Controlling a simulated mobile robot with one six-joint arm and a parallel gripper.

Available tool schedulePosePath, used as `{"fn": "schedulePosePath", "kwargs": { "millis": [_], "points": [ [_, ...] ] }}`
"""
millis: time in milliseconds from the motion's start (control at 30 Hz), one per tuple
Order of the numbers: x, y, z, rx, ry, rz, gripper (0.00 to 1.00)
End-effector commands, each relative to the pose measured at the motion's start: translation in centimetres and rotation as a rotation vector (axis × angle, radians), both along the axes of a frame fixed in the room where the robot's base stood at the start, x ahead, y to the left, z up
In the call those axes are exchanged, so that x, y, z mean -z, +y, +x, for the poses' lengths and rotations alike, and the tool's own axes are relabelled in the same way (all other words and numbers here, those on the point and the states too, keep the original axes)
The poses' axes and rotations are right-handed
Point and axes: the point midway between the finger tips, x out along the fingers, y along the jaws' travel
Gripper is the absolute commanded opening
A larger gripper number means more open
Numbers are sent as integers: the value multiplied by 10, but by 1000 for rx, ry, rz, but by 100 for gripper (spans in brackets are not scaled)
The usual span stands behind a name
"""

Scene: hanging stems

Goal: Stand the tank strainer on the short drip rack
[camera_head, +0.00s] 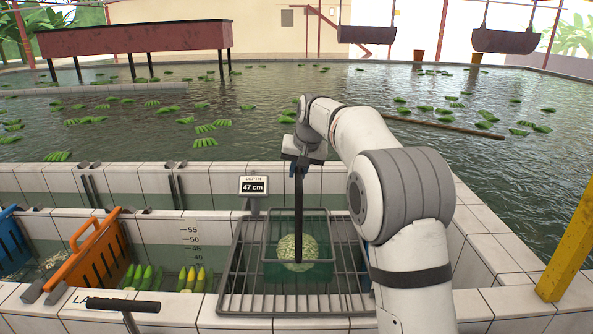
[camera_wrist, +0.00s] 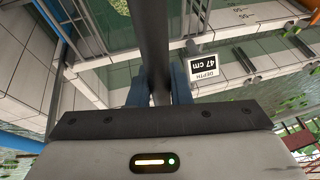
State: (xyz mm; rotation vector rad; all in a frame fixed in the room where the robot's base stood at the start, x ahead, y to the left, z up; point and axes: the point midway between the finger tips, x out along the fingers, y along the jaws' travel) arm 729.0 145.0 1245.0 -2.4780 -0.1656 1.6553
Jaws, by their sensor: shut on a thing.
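The tank strainer is a dark green basket (camera_head: 270,268) on a long upright black handle (camera_head: 299,215), with a pale green speckled mass (camera_head: 297,250) inside it. My gripper (camera_head: 300,165) is shut on the upper part of the handle. In the wrist view the handle (camera_wrist: 152,45) runs between the blue fingertips (camera_wrist: 160,85). The drip rack (camera_head: 232,290) is a grey wire grid at the tank's front edge. The strainer looks upright within the rack's outline; I cannot tell whether its base touches the bars.
A depth sign reading 47 cm (camera_head: 253,186) stands just behind the rack, left of the handle. Green and yellow bananas (camera_head: 191,279) lie left of the rack. Open water lies behind.

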Motion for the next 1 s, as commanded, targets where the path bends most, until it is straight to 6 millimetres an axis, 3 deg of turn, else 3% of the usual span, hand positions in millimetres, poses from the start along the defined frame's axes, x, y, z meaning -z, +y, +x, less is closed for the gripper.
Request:
{"fn": "schedulePosePath", "kwargs": {
  "millis": [167,200,500,767,1000],
  "points": [
    [2,0,0,0,-2,1,0],
    [2,0,0,0,-2,1,19],
    [2,-1,0,1,-1,0,43],
    [2,-1,-1,1,1,-1,43],
    [-29,-7,-13,2,-4,0,43]
  ]
}}
